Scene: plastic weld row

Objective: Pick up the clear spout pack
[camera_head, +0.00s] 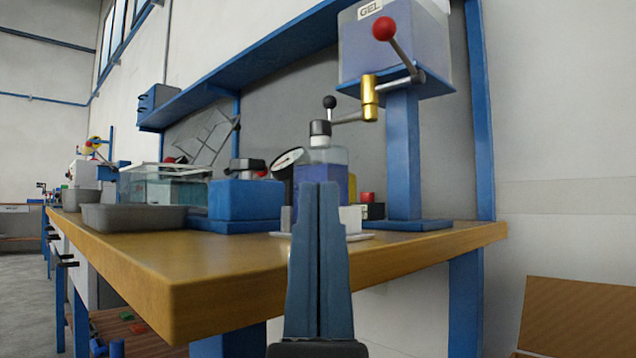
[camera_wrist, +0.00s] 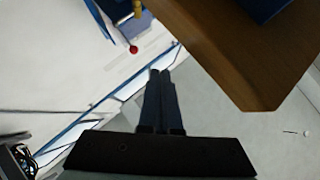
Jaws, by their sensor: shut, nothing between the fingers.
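What looks like the clear spout pack (camera_head: 323,156) stands upright at the back of the bench in the head view. It is see-through with a black cap and bluish-purple contents, under the brass tap of the gel dispenser. My gripper (camera_head: 319,188) is shut and empty, its fingers together, and overlaps the lower part of the pack in the picture. The gripper appears to be nearer the camera than the pack, in front of the bench edge. In the wrist view my gripper (camera_wrist: 160,76) is shut with nothing between the fingertips; I cannot make out the pack there.
The wooden bench (camera_head: 200,270) has a front corner jutting towards me. The gel dispenser (camera_head: 395,50) with a red-knobbed lever overhangs the pack. A blue box (camera_head: 246,199), a round dial (camera_head: 288,158) and a grey tray (camera_head: 133,217) stand left of it. The bench front is clear.

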